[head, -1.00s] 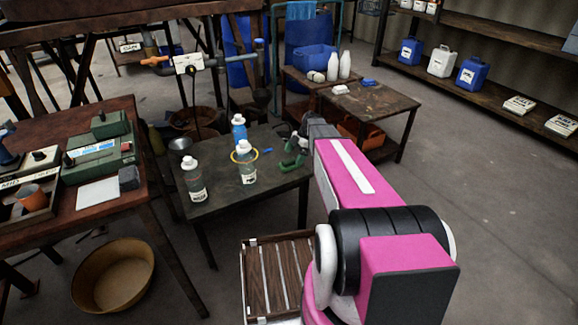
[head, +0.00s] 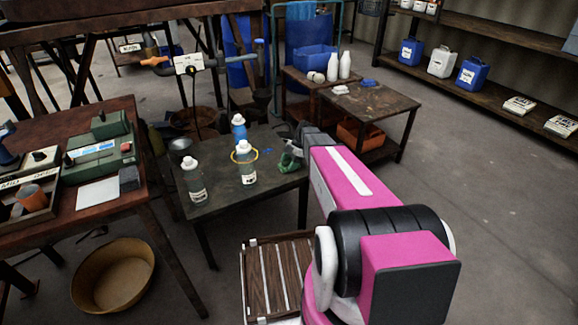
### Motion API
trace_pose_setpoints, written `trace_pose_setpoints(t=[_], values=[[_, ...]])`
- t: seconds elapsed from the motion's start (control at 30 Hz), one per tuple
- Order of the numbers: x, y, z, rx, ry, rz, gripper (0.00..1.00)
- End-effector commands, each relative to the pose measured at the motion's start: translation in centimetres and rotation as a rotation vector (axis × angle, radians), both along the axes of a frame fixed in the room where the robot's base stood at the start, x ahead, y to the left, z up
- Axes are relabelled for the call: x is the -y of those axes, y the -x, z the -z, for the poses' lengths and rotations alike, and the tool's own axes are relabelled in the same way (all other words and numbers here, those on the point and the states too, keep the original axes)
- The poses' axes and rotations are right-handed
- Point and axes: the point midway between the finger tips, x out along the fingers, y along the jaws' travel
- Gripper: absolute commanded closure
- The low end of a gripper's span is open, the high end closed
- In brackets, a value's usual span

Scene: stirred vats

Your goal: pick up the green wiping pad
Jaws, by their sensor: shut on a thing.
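My gripper (head: 288,161) is at the right end of the low dark table, close over its top. Its jaws are closed together. Green shows at the jaws; the view is too small to part the green wiping pad clearly from the fingers, and my arm hides some of it. I cannot tell whether the pad is clear of the tabletop.
A small blue item (head: 267,150) lies left of my gripper. A brown workbench (head: 140,192) with green boxes stands at left, a tan basin (head: 113,278) below it. Another table (head: 385,100) stands behind at right. The floor at right is clear.

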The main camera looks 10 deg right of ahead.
Motion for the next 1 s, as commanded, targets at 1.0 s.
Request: trace_pose_setpoints(t=[1.0], values=[[-0.1, 0.5, -11.7, 0.002, -0.001, 0.152, 0.6]])
